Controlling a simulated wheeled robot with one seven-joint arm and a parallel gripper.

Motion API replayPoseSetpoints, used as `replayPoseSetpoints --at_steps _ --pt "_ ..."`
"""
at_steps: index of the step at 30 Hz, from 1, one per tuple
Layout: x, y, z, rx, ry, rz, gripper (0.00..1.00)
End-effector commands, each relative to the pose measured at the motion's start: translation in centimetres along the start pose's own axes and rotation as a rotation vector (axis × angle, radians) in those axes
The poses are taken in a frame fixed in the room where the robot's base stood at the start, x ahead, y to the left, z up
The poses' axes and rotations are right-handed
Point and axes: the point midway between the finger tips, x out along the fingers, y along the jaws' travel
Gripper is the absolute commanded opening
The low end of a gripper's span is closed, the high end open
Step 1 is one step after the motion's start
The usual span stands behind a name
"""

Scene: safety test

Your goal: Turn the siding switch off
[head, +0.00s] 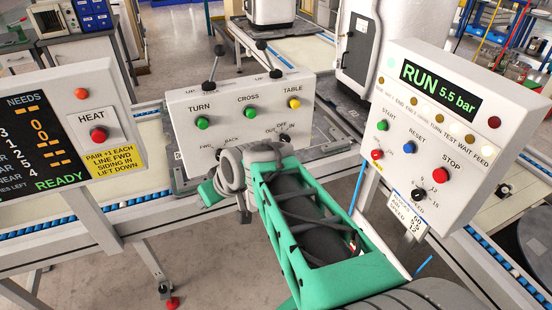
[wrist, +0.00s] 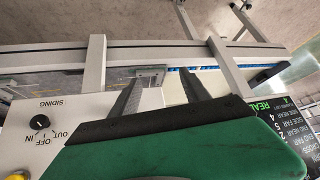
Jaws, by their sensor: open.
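The siding switch is a black rotary knob (wrist: 40,122) marked OUT, OFF and IN, with SIDING printed beside it. It is on the white panel, at the left edge of the wrist view. In the head view the knob (head: 285,138) shows at the panel's lower right, just above my arm. Its pointer is too small to read. My gripper (wrist: 160,88) is open, with two dark fingers apart and nothing between them. The knob lies to the left of both fingers, apart from them. In the head view my arm covers the lower part of the panel, and the fingertips are not clear.
The siding panel (head: 240,95) also carries TURN, CROSS and TABLE buttons. A RUN panel (head: 450,125) with STOP, START and RESET stands close on the right. A HEAT panel (head: 60,130) with a READY display stands left. Conveyor rails (head: 140,205) run behind and below.

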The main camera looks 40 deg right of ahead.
Motion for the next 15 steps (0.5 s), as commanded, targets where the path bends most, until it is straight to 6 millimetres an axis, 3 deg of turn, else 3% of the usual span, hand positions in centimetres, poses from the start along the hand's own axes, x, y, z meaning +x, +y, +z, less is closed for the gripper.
replayPoseSetpoints --at_steps 1,3,5,9,12,15 --pt "4.7 3.9 1.2 0.026 0.106 0.013 0.54" --pt "6.6 8.7 0.0 0.038 0.285 0.037 0.54" --pt "7.0 13.2 -0.5 0.053 0.440 0.079 0.54" --pt "4.6 22.4 0.4 0.090 0.747 0.213 0.54" --pt "2.0 26.2 1.5 0.107 0.880 0.296 0.54" --pt "0.5 27.8 1.8 0.113 0.938 0.332 0.54"
